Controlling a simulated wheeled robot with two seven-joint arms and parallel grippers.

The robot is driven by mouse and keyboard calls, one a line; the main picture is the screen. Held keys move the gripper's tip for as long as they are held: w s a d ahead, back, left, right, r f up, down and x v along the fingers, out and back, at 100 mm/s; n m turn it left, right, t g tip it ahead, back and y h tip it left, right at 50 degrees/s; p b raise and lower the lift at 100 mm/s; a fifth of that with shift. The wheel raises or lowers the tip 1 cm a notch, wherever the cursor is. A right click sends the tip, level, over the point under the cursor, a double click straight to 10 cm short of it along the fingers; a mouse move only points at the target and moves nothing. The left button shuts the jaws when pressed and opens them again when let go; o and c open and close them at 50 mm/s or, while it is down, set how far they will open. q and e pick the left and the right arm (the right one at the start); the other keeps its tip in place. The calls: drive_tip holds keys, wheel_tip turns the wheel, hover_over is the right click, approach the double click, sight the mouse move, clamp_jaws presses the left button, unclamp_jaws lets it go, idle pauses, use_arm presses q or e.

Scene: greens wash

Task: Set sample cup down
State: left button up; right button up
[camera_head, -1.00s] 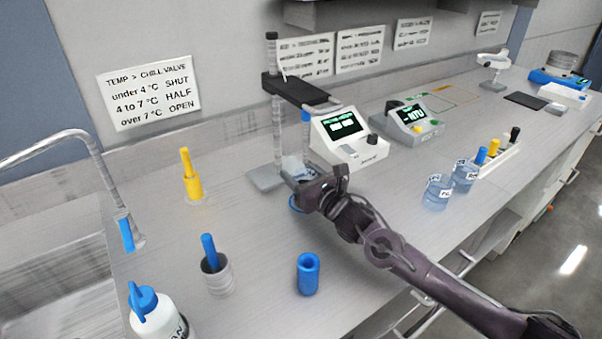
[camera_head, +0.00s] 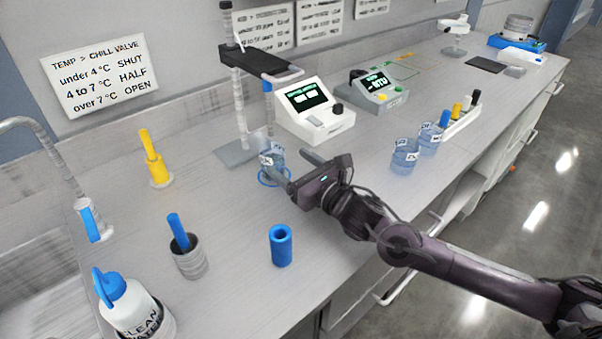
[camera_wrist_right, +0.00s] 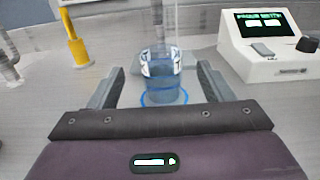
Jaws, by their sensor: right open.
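The sample cup (camera_head: 272,160) is a clear bluish cup with white labels. It stands upright on the bench within a blue ring mark (camera_head: 262,180), below the stand's arm. In the right wrist view the cup (camera_wrist_right: 161,78) is ahead, between and beyond the fingers, with the blue ring (camera_wrist_right: 146,99) around its base. My right gripper (camera_head: 295,170) is open with its fingers pointing at the cup, and the wrist view shows gaps on both sides. It holds nothing. My left gripper is not in view.
A stand with a black arm (camera_head: 262,65) rises behind the cup, and a white meter (camera_head: 313,112) stands to its right. A blue tube (camera_head: 281,246) stands in front. Two more labelled cups (camera_head: 405,155) (camera_head: 430,138) are at right.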

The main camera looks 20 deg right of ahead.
drive_tip(key=shift+v, duration=1.35)
drive_tip(key=shift+r, duration=0.15)
